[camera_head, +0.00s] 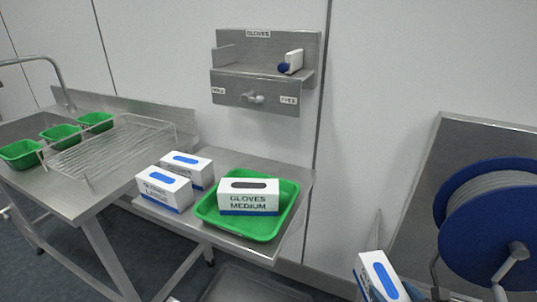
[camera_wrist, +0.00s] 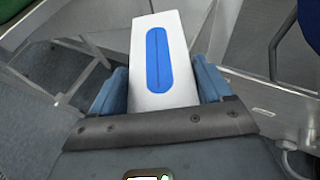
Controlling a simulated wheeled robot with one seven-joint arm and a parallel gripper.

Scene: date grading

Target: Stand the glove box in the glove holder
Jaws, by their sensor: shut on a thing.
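A white glove box (camera_head: 379,277) with a blue oval opening shows at the bottom right of the head view. It also fills the middle of the wrist view (camera_wrist: 173,92). My gripper (camera_wrist: 160,90) is shut on it, one blue finger on each side. In the head view the gripper is mostly cut off by the lower edge. The steel glove holder (camera_head: 232,85), labelled GLOVES, is on the wall at upper centre, up and to the left of the held box. A small white item with a blue end (camera_head: 292,62) sits at the right of its shelf.
A steel side table (camera_head: 303,178) bears a green tray (camera_head: 264,231) with a GLOVES MEDIUM box (camera_head: 248,196) in it. Two more glove boxes (camera_head: 164,188) stand left of the tray. A blue hose reel (camera_head: 487,225) is at right. The wall between holder and reel is clear.

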